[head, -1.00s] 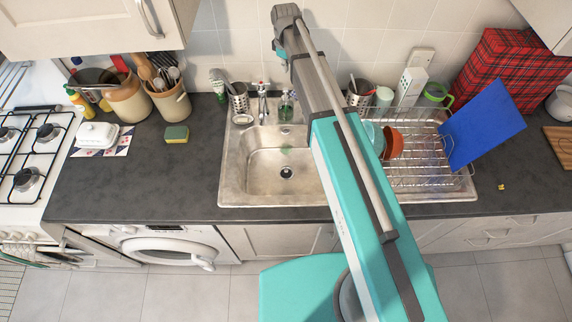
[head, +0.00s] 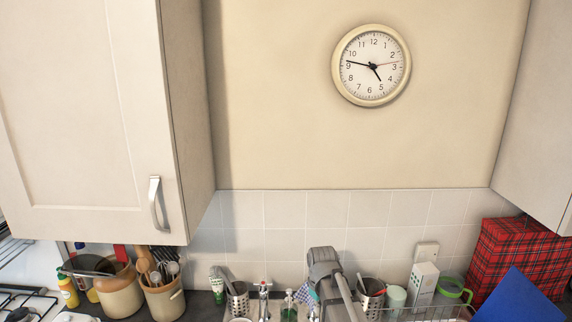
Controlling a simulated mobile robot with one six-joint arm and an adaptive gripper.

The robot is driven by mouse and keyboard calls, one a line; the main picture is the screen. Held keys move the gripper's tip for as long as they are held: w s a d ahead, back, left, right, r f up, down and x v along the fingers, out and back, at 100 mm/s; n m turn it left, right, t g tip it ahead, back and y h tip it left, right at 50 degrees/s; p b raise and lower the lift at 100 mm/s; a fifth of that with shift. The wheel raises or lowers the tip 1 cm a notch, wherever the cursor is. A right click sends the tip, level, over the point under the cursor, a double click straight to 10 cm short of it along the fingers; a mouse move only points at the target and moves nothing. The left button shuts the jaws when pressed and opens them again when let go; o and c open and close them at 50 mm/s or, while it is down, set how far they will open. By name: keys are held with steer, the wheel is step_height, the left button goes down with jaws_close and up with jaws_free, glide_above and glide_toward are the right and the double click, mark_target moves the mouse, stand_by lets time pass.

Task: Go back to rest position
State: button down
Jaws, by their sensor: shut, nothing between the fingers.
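The task names no object. In the head view, part of my arm (head: 343,290) rises from the bottom edge, right of the middle, in front of the sink area. Its grey joint (head: 325,262) stands in front of the tiled wall. I cannot make out my gripper's fingers in this view. The lower part of my arm is below the frame.
A left wall cabinet (head: 90,110) and a right wall cabinet (head: 535,120) flank a round clock (head: 372,65). Utensil pots (head: 163,298), cutlery holders (head: 371,297), a tartan box (head: 520,262) and a blue board (head: 518,297) stand below.

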steer(key=s+d+f+m+b, duration=0.3)
steer(key=s, duration=0.3)
steer(key=s+d+f+m+b, duration=0.3)
steer(key=s+d+f, duration=0.1)
steer(key=s, duration=0.3)
steer(key=shift+f, duration=0.2)
